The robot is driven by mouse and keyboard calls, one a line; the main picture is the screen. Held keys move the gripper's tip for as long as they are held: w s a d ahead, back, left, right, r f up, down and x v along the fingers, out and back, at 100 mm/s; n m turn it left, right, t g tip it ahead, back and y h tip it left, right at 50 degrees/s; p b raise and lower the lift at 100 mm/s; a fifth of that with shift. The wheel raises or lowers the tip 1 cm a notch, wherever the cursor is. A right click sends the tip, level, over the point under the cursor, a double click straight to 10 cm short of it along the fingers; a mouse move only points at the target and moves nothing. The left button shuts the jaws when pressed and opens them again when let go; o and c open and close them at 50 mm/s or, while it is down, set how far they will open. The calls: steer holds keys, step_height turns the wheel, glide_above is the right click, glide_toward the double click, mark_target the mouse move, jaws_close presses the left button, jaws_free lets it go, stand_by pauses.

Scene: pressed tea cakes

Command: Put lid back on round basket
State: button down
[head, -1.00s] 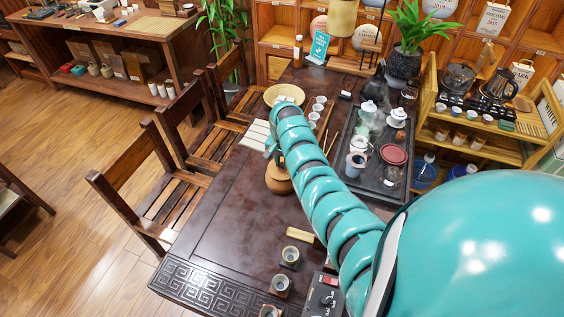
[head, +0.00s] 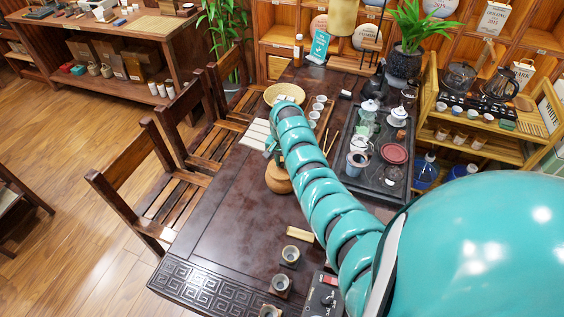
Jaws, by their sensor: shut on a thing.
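I cannot tell whether the lid touches the basket's rim.
A tan shallow bowl (head: 284,92) and small white cups (head: 319,103) stand farther back. A dark tea tray (head: 374,178) with pots is to the right. Small cups on squares (head: 290,255) are near the front. The table's left front is clear.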

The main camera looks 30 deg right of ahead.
stand_by(0.3)
steer(key=c, duration=1.2)
jaws_free()
steer(key=shift+o, duration=0.4)
steer(key=o, duration=0.4)
steer(key=shift+r, duration=0.15)
steer(key=shift+r+p, duration=0.75)
steer(key=shift+r, duration=2.6)
